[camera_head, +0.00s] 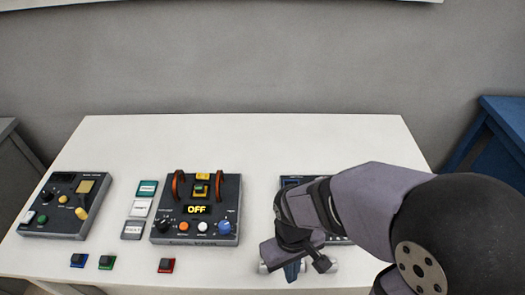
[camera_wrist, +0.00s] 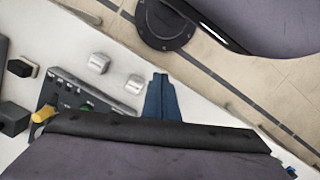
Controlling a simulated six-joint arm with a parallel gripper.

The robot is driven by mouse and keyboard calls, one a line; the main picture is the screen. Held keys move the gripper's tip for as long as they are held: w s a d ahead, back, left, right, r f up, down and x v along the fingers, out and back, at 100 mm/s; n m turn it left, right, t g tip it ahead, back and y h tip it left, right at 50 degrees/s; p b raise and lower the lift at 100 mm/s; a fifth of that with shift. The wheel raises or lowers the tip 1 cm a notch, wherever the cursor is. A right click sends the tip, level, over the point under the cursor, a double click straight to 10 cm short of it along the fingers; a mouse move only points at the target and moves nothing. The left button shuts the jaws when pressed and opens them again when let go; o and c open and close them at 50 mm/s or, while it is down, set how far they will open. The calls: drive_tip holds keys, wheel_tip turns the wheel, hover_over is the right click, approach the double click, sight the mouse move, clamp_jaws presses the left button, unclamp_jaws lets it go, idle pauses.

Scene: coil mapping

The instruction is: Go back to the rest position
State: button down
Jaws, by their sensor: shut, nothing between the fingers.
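My gripper (camera_head: 292,272) is at the front edge of the white table, right of centre in the head view, with the arm coming in from the right. Its blue fingers (camera_wrist: 161,98) show in the wrist view, pressed together with nothing between them. They point down toward the table's front edge. My arm hides most of a dark panel (camera_head: 290,181) at the right of the table. Silver blocks (camera_wrist: 98,63) lie on the white surface near the fingers, apart from them in the wrist view.
A central panel (camera_head: 182,238) has an "OFF" display and two red-brown arches. A left panel (camera_head: 40,225) has knobs and a yellow lever. Teal, white and grey cards (camera_head: 140,208) lie between them. Blue (camera_head: 78,260), green (camera_head: 106,262) and red (camera_head: 166,265) blocks lie in front. The table's back is clear.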

drive_tip(key=w+d+r+m, duration=0.1)
drive_tip(key=d+m, duration=0.1)
drive_tip(key=d, duration=0.2)
drive_tip(key=w+d+r+m+t, duration=0.1)
drive_tip(key=w+d+m, duration=0.1)
drive_tip(key=d, duration=0.2)
drive_tip(key=shift+w+r+m+y, duration=0.3)
drive_tip(key=shift+r+m, duration=0.05)
drive_tip(key=shift+m, duration=0.05)
drive_tip(key=shift+d, duration=0.1)
idle(0.5)
